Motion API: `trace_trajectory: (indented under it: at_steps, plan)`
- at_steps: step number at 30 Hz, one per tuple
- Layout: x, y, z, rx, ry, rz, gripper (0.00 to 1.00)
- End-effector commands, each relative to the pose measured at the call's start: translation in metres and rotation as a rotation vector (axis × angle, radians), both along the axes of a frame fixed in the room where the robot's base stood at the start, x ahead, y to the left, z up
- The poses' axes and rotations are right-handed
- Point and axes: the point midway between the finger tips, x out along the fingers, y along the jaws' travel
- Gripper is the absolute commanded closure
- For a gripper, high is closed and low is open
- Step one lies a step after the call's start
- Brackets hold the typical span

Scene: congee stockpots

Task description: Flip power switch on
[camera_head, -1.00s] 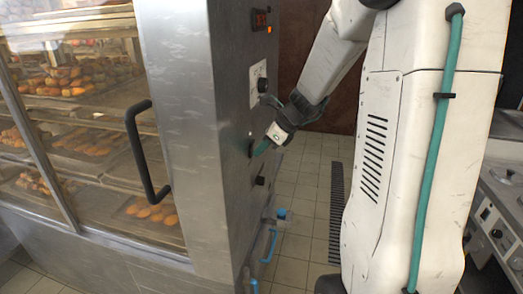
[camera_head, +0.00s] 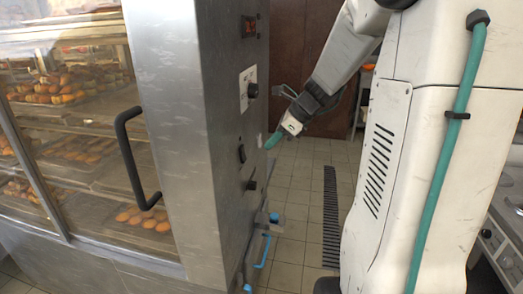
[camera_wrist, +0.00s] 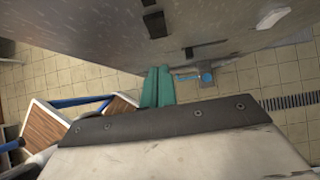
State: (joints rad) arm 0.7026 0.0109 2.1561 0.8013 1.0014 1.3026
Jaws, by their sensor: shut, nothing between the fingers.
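The power switch (camera_head: 242,153) looks to be the small black rocker on the narrow side panel of the steel warming cabinet (camera_head: 175,120). Which way it is tipped is too small to tell. It also seems to be the dark block on the steel face in the wrist view (camera_wrist: 155,24). My gripper (camera_head: 272,141) has teal fingers that are shut and empty. It is just right of the switch, apart from the panel. In the wrist view the fingers (camera_wrist: 158,88) lie side by side, below the switch.
A round knob (camera_head: 252,90) on a white plate sits above the switch, and a black knob (camera_head: 251,185) below it. A small display (camera_head: 248,27) is near the top. A black door handle (camera_head: 134,160) juts out at left. Blue-handled pipework (camera_head: 264,250) is low by the panel.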

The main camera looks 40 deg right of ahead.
Motion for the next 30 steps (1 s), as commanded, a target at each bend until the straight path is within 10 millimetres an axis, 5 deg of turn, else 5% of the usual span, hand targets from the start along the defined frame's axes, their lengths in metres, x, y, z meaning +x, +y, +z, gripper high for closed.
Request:
trace_trajectory:
  at_steps: [12,23,30]
  plan:
    - [-0.028,-0.025,0.044,-0.001,0.0,-0.006,1.0]
    - [-0.029,-0.024,0.044,0.0,0.001,-0.004,1.0]
    - [-0.047,-0.039,0.031,0.0,0.001,-0.024,1.0]
